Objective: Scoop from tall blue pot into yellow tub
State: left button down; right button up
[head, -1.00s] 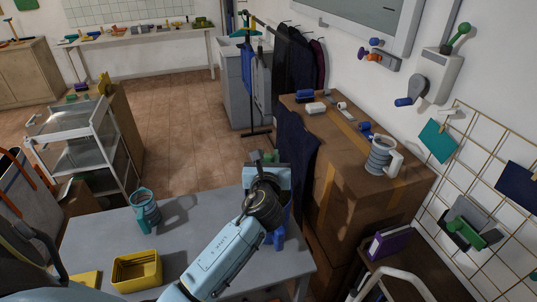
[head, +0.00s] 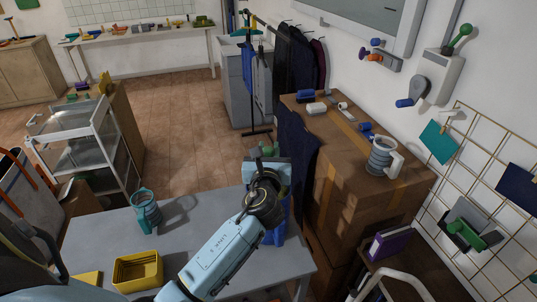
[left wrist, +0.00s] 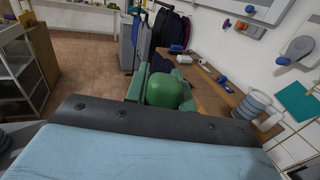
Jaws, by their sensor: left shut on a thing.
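The yellow tub (head: 138,272) stands open on the grey table, left of my left arm. The tall blue pot (head: 283,217) is at the table's right side, partly hidden behind my left gripper and wrist. My left gripper (head: 266,155) is over the pot's area and is shut on a green scoop (head: 268,149). In the left wrist view the scoop's rounded green part (left wrist: 168,91) shows just beyond the gripper's edge. I cannot see the scoop's lower end or what it holds. My right gripper is not in view.
A brown cardboard box (head: 350,200) with a ribbed mug (head: 383,157) stands close to the right. The table between jug and arm is clear.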

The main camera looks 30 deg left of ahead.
pick_arm(q)
notch_tip(320, 180, up, 9)
jog(key=t+y+p, duration=0.1)
jog(key=t, duration=0.1)
dwell(0.8)
